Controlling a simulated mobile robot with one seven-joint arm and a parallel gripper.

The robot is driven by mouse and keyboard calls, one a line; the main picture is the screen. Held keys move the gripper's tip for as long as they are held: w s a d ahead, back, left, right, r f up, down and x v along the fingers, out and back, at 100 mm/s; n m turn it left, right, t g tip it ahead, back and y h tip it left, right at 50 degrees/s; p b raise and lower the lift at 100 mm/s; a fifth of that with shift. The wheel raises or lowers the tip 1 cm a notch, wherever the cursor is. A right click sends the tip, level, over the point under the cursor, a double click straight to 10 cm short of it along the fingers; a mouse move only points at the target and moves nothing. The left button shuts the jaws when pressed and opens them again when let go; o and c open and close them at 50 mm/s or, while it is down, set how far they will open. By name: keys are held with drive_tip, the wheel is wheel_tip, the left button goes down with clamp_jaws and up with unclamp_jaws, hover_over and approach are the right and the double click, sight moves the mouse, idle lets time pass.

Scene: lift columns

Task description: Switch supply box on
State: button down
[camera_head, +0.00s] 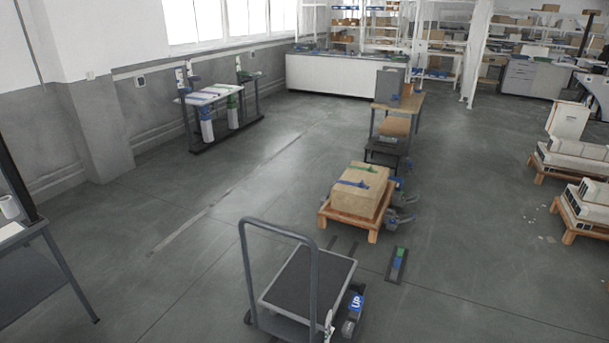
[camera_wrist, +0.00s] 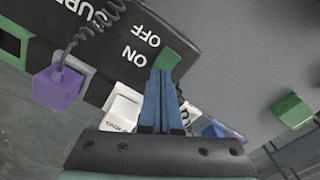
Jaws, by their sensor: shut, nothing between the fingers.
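In the wrist view a black panel (camera_wrist: 100,40) carries white lettering, including ON and OFF, seen turned over. It appears to be the supply box's face. A small green part (camera_wrist: 168,57) sits beside the OFF lettering. My gripper (camera_wrist: 161,74) is shut and empty, its blue fingers together. Their tips overlap the lower edge of the green part in the picture; I cannot tell whether they touch it. A white piece with small dark lettering (camera_wrist: 122,106) lies just left of the fingers. My gripper does not show in the head view.
A purple block (camera_wrist: 58,88) hangs by a coiled dark cord at the left. A green block (camera_wrist: 291,110) is at the right. In the head view a grey push cart (camera_head: 310,280) and a pallet with a carton (camera_head: 360,190) stand on open floor.

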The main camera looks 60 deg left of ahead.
drive_tip(key=shift+f, duration=0.35)
wheel_tip(320, 180, up, 7)
drive_tip(key=p, duration=0.7)
drive_tip(key=shift+r, duration=0.1)
idle(0.8)
